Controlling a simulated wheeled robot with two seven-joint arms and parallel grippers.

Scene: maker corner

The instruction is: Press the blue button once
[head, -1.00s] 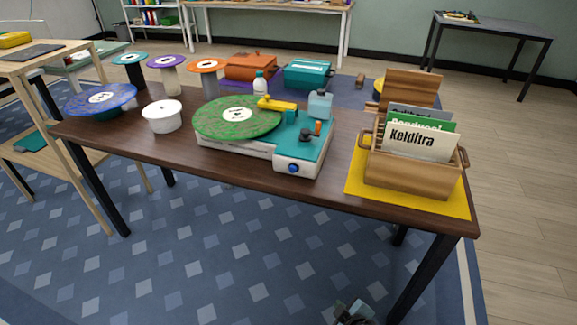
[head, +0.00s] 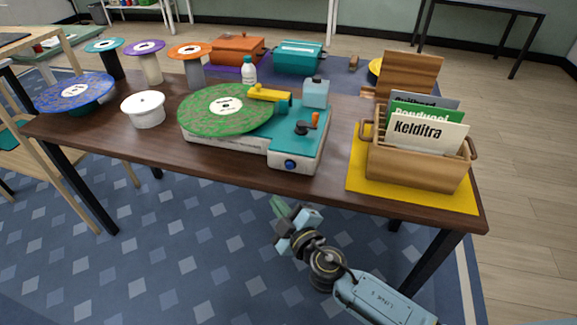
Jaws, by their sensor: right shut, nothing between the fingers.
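The blue button (head: 290,164) is a small round knob on the white front face of a turntable (head: 222,145) with a teal right-hand part. A green record (head: 205,118) lies on the turntable. My right gripper (head: 282,207) is below and in front of the table's front edge, under the blue button and apart from it. Its fingers are shut and hold nothing. My left gripper is not in view.
The turntable stands on a brown table (head: 150,153). A wooden crate of record sleeves (head: 415,172) stands on a yellow mat (head: 362,186) at right. A white round container (head: 143,112) and a blue record (head: 70,92) are at left. Free floor lies in front.

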